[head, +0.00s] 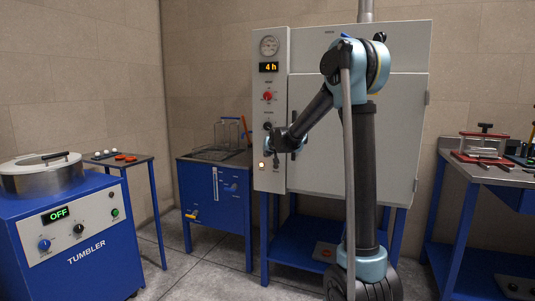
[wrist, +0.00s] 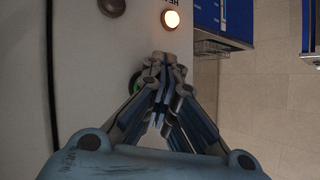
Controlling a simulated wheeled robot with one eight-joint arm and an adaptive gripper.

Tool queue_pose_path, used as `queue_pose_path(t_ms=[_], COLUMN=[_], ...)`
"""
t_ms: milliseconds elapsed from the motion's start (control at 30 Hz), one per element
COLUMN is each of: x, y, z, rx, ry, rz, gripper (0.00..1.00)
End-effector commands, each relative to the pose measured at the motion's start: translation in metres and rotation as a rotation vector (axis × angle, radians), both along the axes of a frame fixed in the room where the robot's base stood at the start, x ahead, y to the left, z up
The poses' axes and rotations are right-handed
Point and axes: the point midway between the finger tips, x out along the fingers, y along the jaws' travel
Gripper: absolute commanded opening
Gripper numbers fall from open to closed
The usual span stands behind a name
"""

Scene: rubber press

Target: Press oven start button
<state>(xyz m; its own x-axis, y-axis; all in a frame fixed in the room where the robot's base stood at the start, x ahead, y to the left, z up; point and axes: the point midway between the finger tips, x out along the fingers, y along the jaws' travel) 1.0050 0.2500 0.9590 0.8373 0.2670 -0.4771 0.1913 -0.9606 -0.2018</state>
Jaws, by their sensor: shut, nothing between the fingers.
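The oven (head: 310,60) is a tall light-grey cabinet with a control panel down its left side. Its display (head: 269,67) reads 4 h. My gripper (head: 271,150) is at the lower part of this panel, just above a lit lamp (head: 262,165). In the wrist view my gripper (wrist: 164,58) is shut and empty, its fingertips over the panel. A green button (wrist: 134,82) shows partly behind the fingers; the rest of it is hidden. The lit lamp (wrist: 171,19) is beyond the fingertips. I cannot tell whether the fingertips touch the button or panel.
A red knob (head: 267,96) and a black knob (head: 268,126) sit on the panel above my gripper. A blue tumbler (head: 85,240) marked OFF stands at left, and a blue tank (head: 215,195) beside the oven. A workbench (head: 495,176) is at right. Some floor is clear in front.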

Motion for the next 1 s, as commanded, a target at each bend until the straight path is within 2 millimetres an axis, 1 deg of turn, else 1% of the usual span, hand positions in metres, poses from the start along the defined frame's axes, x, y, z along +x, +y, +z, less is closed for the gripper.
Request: queue_pose_path(t_ms=[400, 833, 1000], x=[-0.001, -0.019, -0.023], y=[0.000, 0.007, 0.009], z=[0.000, 0.000, 0.000], rx=[0.000, 0.000, -0.001], ry=[0.000, 0.000, 0.000], rz=[0.000, 0.000, 0.000], gripper=[0.00, 0.00, 0.00])
